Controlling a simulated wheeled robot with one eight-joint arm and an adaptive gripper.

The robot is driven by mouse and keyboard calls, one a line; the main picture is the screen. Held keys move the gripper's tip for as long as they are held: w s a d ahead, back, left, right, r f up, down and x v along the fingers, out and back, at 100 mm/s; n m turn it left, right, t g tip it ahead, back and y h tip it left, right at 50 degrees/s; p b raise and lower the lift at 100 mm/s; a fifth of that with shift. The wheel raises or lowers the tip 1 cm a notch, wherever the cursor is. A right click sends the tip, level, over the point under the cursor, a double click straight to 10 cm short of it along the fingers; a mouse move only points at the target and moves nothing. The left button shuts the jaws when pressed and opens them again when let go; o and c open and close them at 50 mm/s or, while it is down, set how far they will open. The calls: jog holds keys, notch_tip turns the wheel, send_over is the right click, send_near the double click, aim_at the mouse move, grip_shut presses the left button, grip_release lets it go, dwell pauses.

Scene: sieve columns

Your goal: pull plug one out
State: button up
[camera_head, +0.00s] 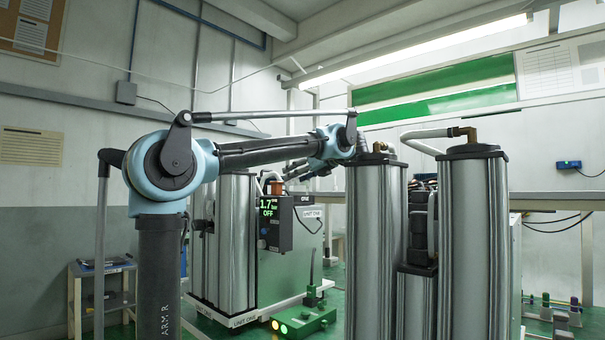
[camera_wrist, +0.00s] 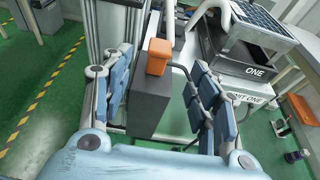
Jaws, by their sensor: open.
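An orange block (camera_wrist: 158,57), which looks like plug one, stands on top of a dark grey box (camera_wrist: 151,103) in the wrist view. It also shows in the head view (camera_head: 277,188), on the box (camera_head: 275,224) whose display reads 1.7 bar and OFF. My gripper (camera_wrist: 161,68) is open, with its blue-padded fingers apart on the left and right of the block in the picture. I see no contact, and the height between them is hard to tell. In the head view my gripper (camera_head: 297,172) is small, partly dark against the unit behind it.
Silver columns (camera_head: 471,245) stand close on the right and hide much behind them. A black case marked ONE (camera_wrist: 250,62) lies right of the block. A green foot device with lit lamps (camera_head: 303,320) is on the floor. A small shelf (camera_head: 102,290) stands at left.

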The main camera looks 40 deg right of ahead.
aim_at(276, 183)
jog(key=x, duration=1.1)
jog(key=shift+w, duration=0.1)
jog(key=shift+c, duration=0.2)
jog(key=c, duration=1.2)
